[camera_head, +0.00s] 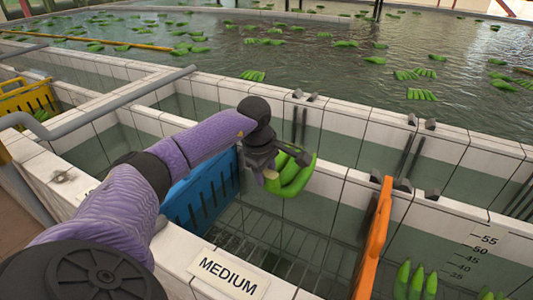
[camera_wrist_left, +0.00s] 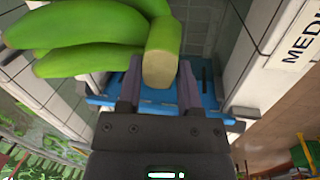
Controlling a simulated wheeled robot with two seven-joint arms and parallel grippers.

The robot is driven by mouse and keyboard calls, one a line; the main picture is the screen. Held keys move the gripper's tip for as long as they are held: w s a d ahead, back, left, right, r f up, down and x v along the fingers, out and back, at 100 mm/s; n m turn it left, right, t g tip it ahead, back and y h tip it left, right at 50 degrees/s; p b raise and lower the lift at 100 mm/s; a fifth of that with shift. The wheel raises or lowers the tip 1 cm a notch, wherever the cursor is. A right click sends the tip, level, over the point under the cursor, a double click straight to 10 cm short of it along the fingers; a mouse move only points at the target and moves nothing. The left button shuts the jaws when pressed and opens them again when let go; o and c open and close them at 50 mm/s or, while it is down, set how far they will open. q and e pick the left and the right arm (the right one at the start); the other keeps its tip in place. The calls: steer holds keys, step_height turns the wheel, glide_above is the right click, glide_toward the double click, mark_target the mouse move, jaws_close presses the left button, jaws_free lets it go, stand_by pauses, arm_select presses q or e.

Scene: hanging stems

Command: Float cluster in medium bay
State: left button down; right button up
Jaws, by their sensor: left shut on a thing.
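A green banana cluster (camera_head: 291,177) hangs in the head view, its fingers curving down and to the right. My left gripper (camera_head: 269,172) is shut on its cut stem. In the left wrist view the two fingers of the left gripper (camera_wrist_left: 160,82) stand either side of the pale stem end, and the cluster (camera_wrist_left: 75,52) spreads to the left. The cluster is above the bay behind the white MEDIUM label (camera_head: 228,277), apart from the wire rack (camera_head: 285,245) low in it. My right gripper is in neither view.
A blue crate (camera_head: 200,200) borders the bay on the left and an orange panel (camera_head: 376,240) on the right. Tiled walls (camera_head: 350,190) enclose it. Several bananas stand in the bay at right (camera_head: 415,282). A large pool with floating clusters (camera_head: 340,45) lies behind.

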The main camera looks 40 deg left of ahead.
arm_select(q)
step_height(320, 180, down, 24)
steer(key=b, duration=1.7)
steer(key=shift+f, duration=0.15)
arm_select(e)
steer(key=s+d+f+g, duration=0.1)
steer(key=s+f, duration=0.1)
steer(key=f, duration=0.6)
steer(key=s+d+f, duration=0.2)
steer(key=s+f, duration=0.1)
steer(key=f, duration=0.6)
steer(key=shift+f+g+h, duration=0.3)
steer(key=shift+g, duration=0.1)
arm_select(q)
steer(key=shift+f, duration=0.2)
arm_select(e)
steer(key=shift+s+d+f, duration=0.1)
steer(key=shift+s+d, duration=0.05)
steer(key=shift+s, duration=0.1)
arm_select(q)
steer(key=shift+f+b, duration=0.35)
steer(key=shift+b, duration=0.2)
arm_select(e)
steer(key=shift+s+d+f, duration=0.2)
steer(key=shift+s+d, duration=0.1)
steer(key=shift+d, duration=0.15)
arm_select(q)
steer(key=shift+f, duration=0.15)
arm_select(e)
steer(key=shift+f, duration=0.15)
